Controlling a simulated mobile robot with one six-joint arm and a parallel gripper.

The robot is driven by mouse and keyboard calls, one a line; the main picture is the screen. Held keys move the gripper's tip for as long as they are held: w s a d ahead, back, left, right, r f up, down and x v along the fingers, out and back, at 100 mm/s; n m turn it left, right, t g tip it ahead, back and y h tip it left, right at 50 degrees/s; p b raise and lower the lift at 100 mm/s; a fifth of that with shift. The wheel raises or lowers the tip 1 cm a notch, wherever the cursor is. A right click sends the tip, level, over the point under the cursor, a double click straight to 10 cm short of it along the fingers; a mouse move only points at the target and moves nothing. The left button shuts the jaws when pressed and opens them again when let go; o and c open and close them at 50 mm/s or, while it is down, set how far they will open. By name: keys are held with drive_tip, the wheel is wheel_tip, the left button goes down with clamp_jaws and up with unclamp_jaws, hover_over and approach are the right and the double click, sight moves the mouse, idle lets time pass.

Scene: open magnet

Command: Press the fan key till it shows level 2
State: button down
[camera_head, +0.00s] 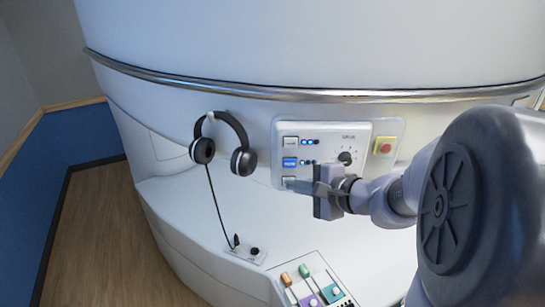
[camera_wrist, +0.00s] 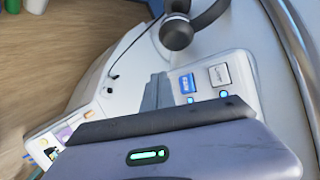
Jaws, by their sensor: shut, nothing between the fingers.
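A white control panel (camera_head: 330,133) on the machine's front carries a column of keys: a white top key (camera_head: 290,142), a blue middle key (camera_head: 290,162) and a lower key (camera_head: 288,180) partly hidden by my gripper. Their labels are too small to read, so I cannot tell which is the fan key. Small blue-white lights show beside the top and middle keys, but their level is unclear. My gripper (camera_head: 299,186) is shut and empty, its tips at the lower key; contact cannot be told. The wrist view shows the blue key (camera_wrist: 187,83) and white key (camera_wrist: 219,75) beside the fingers (camera_wrist: 155,92).
A black knob (camera_head: 345,157) and a red button (camera_head: 384,147) on yellow are to the right of the keys. Black headphones (camera_head: 222,142) hang to the left, their cord running to a small plate (camera_head: 247,252).

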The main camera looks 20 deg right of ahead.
sight(290, 163)
idle(0.5)
drive_tip(key=s+m+t+y, duration=0.1)
drive_tip(key=s, duration=0.1)
drive_tip(key=s+a+m+t+y, duration=0.1)
drive_tip(key=m+t, duration=0.1)
drive_tip(key=shift+s+a+f+t+y, duration=0.2)
drive_tip(key=shift+s+t+y, duration=0.1)
drive_tip(key=shift+s+y, duration=0.1)
drive_tip(key=shift+w+d+p, duration=0.3)
drive_tip(key=shift+w+d, duration=0.3)
drive_tip(key=shift+w, duration=0.75)
drive_tip(key=shift+w+d+p, duration=0.3)
drive_tip(key=shift+w+d, duration=0.3)
drive_tip(key=shift+w, duration=0.8)
drive_tip(key=shift+w+d+p, duration=0.3)
drive_tip(key=shift+w+d, duration=0.3)
drive_tip(key=shift+w, duration=0.75)
drive_tip(key=shift+w, duration=0.1)
drive_tip(key=shift+w+d+b, duration=0.15)
drive_tip(key=shift+w+b, duration=0.15)
